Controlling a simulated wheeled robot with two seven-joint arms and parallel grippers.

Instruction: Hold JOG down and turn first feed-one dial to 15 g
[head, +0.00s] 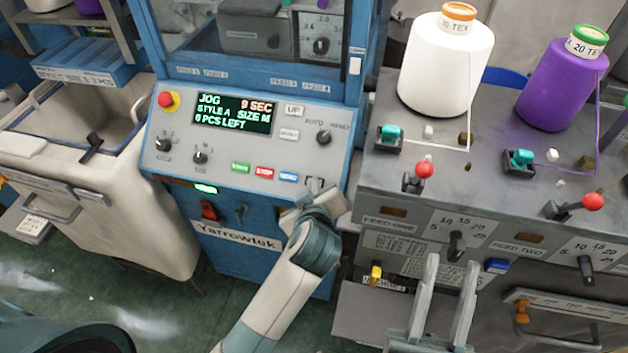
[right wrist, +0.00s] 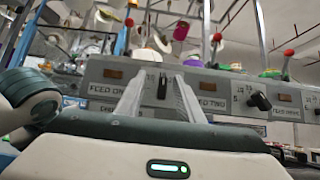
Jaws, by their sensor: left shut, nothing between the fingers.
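The feed-one dial (head: 456,244) is a black knob below a 5-10-15-20 scale on the grey unit. Its handle stands roughly upright; I cannot tell its exact reading. It also shows in the right wrist view (right wrist: 162,87). My right gripper (head: 453,262) is open and empty, its fingers pointing at the dial, one to each side in the picture; contact is not clear. My left gripper (head: 315,190) is shut at the lower right of the blue machine's control panel (head: 250,157), partly covering the control there. The screen (head: 235,114) reads JOG, 9 SEC.
The feed-two dial (head: 586,266) is to the right. Red-knobbed levers (head: 424,170) and white (head: 446,65) and purple (head: 562,85) yarn cones stand on the grey unit. A red emergency button (head: 167,99) and coloured buttons (head: 264,171) are on the panel.

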